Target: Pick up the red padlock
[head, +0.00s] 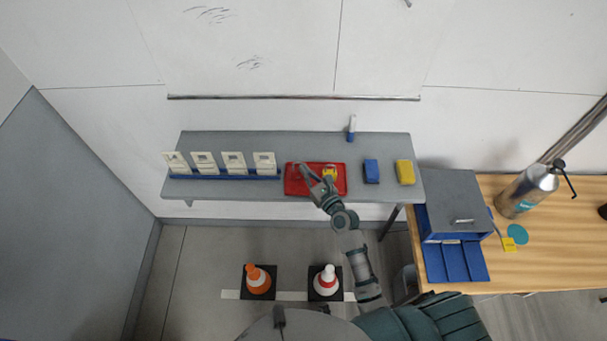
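A red tray (340,191) lies on the grey shelf. A small red shape, which looks like the red padlock (296,170), is in the tray's left part and is hard to tell from the red tray. A yellow padlock (330,171) is in the tray's right part. My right gripper (315,173) reaches over the tray from the front, between the two. Its fingers look spread apart, with nothing visible between them. I cannot tell whether it touches the red padlock. My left gripper is not in view.
On the shelf (222,190) stand several cards in a blue holder (225,175), a white-and-blue marker (351,128), a blue block (371,171) and a yellow block (405,171). A wooden bench (560,255) with a grey-blue box (455,205) and metal bottle (527,191) is right. Two cones (257,280) stand below.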

